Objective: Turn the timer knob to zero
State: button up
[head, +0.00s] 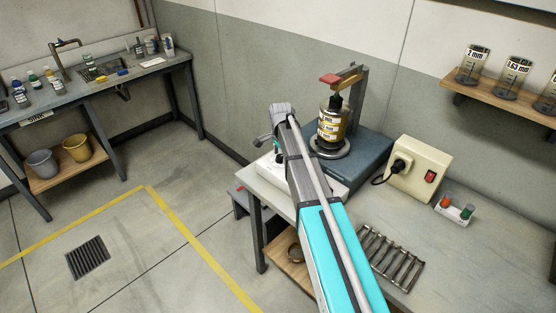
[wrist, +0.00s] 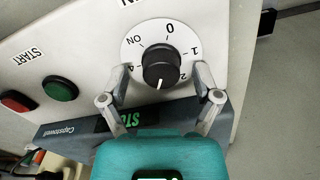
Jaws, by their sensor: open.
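The timer knob (wrist: 161,64) is black and round, on a white dial plate with the marks 0, 1, 2, 4 and ON showing. Its white pointer line points down, between the 2 and the 4, away from the 0 at the top. The mark there is hidden or cannot be read. My gripper (wrist: 161,70) is open, with one finger at the left and one at the right of the knob, and a gap shows on each side. In the head view my arm covers most of the white box below it, and the knob is not visible.
A green button (wrist: 60,88) and a red button (wrist: 17,101) sit left of the dial, by a START label. A cream switch box (head: 418,168) and a metal rack (head: 390,257) are on the bench.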

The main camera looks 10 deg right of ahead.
jog(key=shift+c, duration=0.2)
jog(key=shift+f, duration=0.1)
jog(key=c, duration=1.1)
jog(key=shift+a, duration=0.45)
jog(key=shift+d, duration=0.4)
jog(key=shift+d, duration=0.15)
